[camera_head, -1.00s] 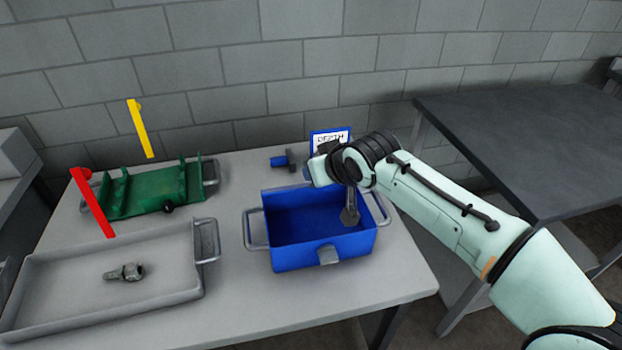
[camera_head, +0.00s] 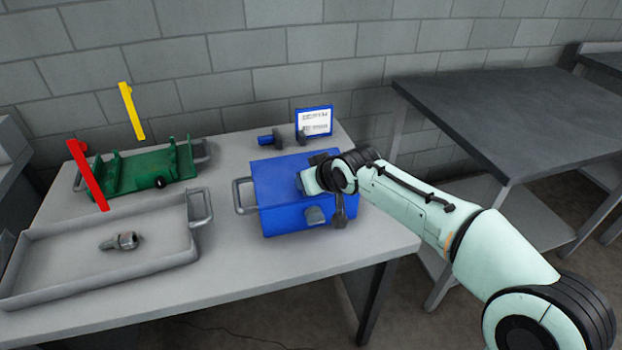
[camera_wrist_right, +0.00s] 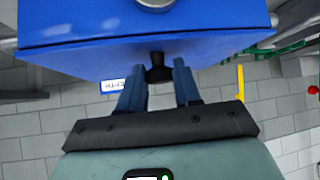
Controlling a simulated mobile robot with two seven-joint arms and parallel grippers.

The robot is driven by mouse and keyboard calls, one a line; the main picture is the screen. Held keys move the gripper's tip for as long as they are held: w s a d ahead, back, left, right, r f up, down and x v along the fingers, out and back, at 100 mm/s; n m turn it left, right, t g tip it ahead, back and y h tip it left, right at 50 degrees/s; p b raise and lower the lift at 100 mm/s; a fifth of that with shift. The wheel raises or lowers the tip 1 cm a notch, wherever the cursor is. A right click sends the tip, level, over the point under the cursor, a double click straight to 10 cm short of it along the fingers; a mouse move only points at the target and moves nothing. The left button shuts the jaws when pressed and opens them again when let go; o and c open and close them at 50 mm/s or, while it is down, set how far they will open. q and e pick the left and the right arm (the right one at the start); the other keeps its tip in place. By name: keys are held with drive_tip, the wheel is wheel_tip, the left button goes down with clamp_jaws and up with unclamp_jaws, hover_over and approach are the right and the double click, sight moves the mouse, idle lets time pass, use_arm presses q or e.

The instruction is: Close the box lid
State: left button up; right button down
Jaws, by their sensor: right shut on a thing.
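The blue box (camera_head: 285,224) stands on the grey table. Its blue lid (camera_head: 280,178) lies across the top and covers the inside; I see no clear gap, but part of the edge is hidden by my right arm. A grey latch (camera_head: 315,215) shows at the front. In the right wrist view, which looks upside down, my right gripper (camera_wrist_right: 158,78) has its two blue fingers either side of a black knob (camera_wrist_right: 158,64) against the blue box (camera_wrist_right: 100,28), shut on it. In the head view, my right wrist hides the fingers. My left gripper is out of view.
A grey tray (camera_head: 60,278) with a metal fitting (camera_head: 118,241) lies at the left. Behind it is a green rack (camera_head: 130,178) with red (camera_head: 86,175) and yellow (camera_head: 131,110) strips nearby. A blue-framed sign (camera_head: 314,121) and a blue-and-black part (camera_head: 268,140) are behind the box.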

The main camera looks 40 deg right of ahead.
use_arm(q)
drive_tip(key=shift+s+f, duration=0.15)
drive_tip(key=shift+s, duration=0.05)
use_arm(e)
drive_tip(key=shift+s+f, duration=0.15)
drive_tip(key=shift+f, duration=0.6)
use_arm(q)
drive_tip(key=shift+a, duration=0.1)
use_arm(e)
drive_tip(key=c, duration=0.8)
unclamp_jaws()
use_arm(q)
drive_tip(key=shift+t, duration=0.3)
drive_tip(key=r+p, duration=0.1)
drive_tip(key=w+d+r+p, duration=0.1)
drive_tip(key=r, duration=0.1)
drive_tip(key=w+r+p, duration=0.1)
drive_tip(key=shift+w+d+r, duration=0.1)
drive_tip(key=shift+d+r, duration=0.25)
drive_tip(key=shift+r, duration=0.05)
use_arm(e)
drive_tip(key=v, duration=1.4)
drive_tip(key=shift+w+r, duration=0.4)
drive_tip(key=shift+a, duration=0.15)
